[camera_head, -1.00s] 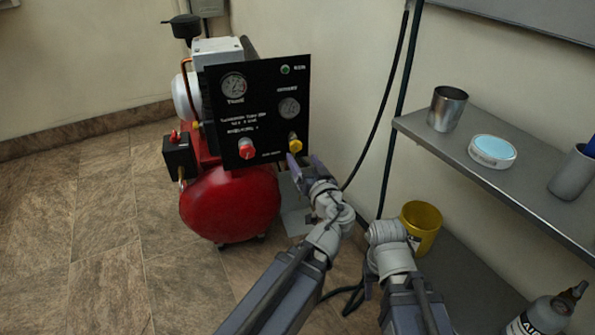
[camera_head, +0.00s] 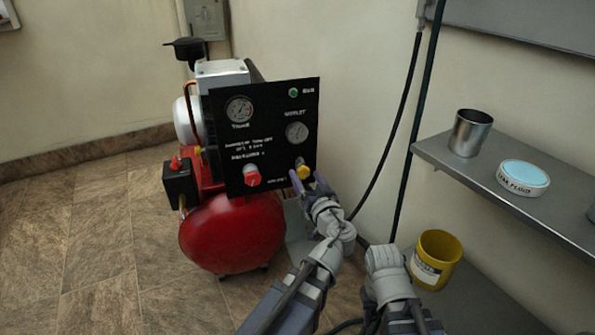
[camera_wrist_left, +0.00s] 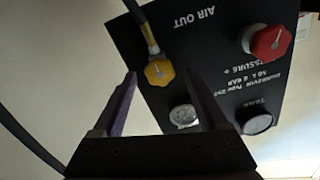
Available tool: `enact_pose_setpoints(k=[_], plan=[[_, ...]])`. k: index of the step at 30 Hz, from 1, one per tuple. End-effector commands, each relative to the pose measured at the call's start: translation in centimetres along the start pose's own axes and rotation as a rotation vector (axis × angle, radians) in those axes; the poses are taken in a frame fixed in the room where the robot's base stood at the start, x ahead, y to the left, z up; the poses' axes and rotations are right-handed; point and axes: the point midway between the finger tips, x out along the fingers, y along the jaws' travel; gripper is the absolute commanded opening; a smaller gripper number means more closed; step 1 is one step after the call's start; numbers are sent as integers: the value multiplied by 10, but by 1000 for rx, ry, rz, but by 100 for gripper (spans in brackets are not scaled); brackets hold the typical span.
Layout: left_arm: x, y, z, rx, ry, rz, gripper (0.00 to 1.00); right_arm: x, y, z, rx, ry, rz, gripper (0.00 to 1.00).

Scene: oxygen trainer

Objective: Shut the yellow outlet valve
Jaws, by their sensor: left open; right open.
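The yellow outlet valve (camera_head: 302,170) is a small knob at the lower right of the black panel (camera_head: 272,116) on the red compressor. In the left wrist view the yellow valve (camera_wrist_left: 159,72) appears upside down, with a hose fitting beside it. My left gripper (camera_head: 307,180) is open just in front of and below the valve. In the wrist view its two fingers (camera_wrist_left: 163,98) stand apart, with the valve beyond them and nothing held. My right arm (camera_head: 388,275) is at the lower right; its fingers cannot be made out.
A red knob (camera_head: 252,175) sits left of the yellow valve, with gauges above. The red tank (camera_head: 232,232) is below. A grey shelf (camera_head: 520,205) with a metal cup (camera_head: 469,132) and a round tin (camera_head: 522,178) is at right. A yellow bucket (camera_head: 436,260) stands under it.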

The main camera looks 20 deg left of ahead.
Motion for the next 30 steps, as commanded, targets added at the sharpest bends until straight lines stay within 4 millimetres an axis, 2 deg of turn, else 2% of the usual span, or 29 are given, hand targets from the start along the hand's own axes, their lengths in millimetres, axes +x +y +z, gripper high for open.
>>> enact_pose_setpoints(k=[11,30], plan=[[5,6,-1,0,0,1,76,0,0,0,0,0,0,44],[5,5,-1,0,0,1,5,0,0,0,0,0,0,44]])
